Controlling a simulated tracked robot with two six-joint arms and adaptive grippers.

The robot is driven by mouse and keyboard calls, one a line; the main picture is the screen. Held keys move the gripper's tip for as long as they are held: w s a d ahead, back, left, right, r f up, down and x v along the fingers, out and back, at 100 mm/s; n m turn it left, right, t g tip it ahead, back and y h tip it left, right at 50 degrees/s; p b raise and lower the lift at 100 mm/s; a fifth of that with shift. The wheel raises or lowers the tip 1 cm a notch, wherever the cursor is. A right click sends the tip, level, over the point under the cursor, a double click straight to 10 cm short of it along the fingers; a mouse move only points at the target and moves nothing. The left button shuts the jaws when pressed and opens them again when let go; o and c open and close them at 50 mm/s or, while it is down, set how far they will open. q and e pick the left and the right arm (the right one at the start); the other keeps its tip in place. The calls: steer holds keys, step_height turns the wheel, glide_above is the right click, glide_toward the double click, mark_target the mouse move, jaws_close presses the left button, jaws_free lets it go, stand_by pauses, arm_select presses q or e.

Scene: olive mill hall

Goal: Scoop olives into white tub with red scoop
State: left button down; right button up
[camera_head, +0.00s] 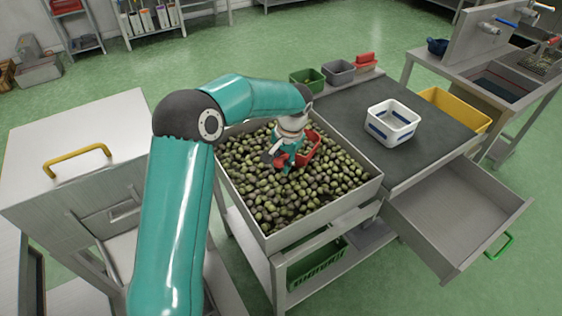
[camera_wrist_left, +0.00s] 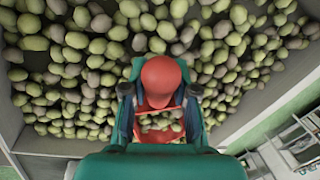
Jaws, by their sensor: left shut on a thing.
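My left gripper (camera_head: 283,162) is shut on the handle of the red scoop (camera_head: 310,147), low over the olives in the large grey bin (camera_head: 325,215). In the left wrist view the scoop's rounded red handle (camera_wrist_left: 161,78) sits between the fingers of the gripper (camera_wrist_left: 160,92). Several olives (camera_wrist_left: 160,122) show in the scoop's bowl, partly hidden by my gripper. Green and dark olives (camera_head: 285,205) fill the bin. The white tub (camera_head: 404,137) with blue stripes stands upright on the dark worktop to the right; its visible inside looks empty. My right gripper is not in view.
Green (camera_head: 307,78), grey (camera_head: 339,72) and red (camera_head: 365,62) small containers line the worktop's back edge. A yellow tray (camera_head: 455,107) lies right of the tub. An open drawer (camera_head: 455,225) juts out at front right. The dark worktop (camera_head: 360,150) is clear around the tub.

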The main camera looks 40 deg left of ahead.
arm_select(q)
steer(key=shift+r+p, duration=0.95)
steer(key=shift+r, duration=0.55)
steer(key=shift+s+d+r+p, duration=0.1)
steer(key=shift+s+r+p, duration=0.2)
steer(key=shift+r+p, duration=0.85)
steer(key=shift+s+r+p, duration=0.35)
steer(key=shift+r+p, duration=0.15)
steer(key=shift+r, duration=1.2)
steer(key=shift+s+d+r+p, duration=0.1)
steer(key=shift+s+r+p, duration=0.2)
steer(key=shift+r+p, duration=0.85)
steer(key=shift+r, duration=0.35)
steer(key=shift+a+b, duration=0.1)
steer(key=shift+b, duration=0.2)
